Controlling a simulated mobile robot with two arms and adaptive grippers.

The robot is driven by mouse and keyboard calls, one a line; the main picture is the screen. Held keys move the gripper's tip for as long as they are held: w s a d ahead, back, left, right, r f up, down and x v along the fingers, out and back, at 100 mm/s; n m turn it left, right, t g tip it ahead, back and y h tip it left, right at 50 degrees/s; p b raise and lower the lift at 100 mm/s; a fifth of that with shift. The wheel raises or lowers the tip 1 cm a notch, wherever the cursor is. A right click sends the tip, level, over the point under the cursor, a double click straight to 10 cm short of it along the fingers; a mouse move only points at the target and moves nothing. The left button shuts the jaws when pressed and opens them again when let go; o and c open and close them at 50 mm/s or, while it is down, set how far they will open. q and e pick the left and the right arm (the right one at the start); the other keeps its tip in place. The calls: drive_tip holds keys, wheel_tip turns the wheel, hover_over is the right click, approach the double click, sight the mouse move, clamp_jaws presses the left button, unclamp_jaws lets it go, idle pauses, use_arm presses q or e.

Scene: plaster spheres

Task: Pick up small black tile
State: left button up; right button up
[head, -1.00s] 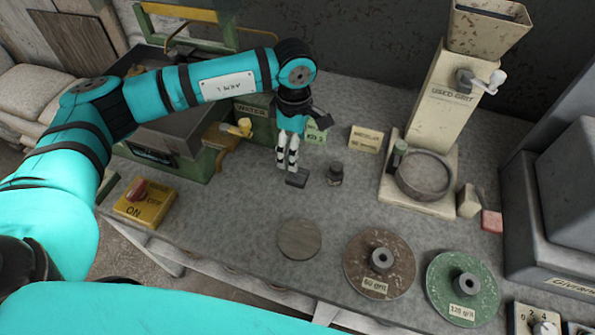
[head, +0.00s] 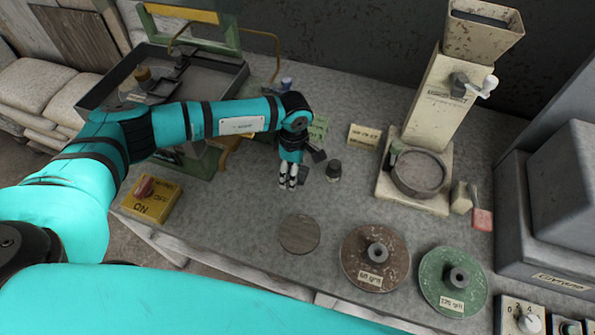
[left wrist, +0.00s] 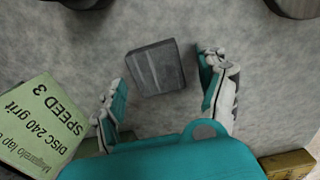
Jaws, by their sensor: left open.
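The small black tile (head: 304,173) lies flat on the grey bench, partly hidden behind my left gripper in the head view. It shows fully in the left wrist view (left wrist: 156,67) as a dark grey, slightly turned block with faint streaks. My left gripper (head: 288,186) points down over the bench just to the left and in front of the tile. In the left wrist view its open, empty fingers (left wrist: 166,84) stand to either side of the tile's near part, with gaps on both sides. My right gripper is not in view.
A green label card (left wrist: 42,125) lies near the left finger. A plain round disc (head: 299,235), a brown disc (head: 375,258) and a green disc (head: 452,282) lie nearer the front. A yellow switch box (head: 151,199) sits left.

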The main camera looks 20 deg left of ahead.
use_arm(q)
drive_tip(key=c, duration=1.4)
drive_tip(key=shift+o, duration=0.2)
drive_tip(key=shift+r, duration=0.1)
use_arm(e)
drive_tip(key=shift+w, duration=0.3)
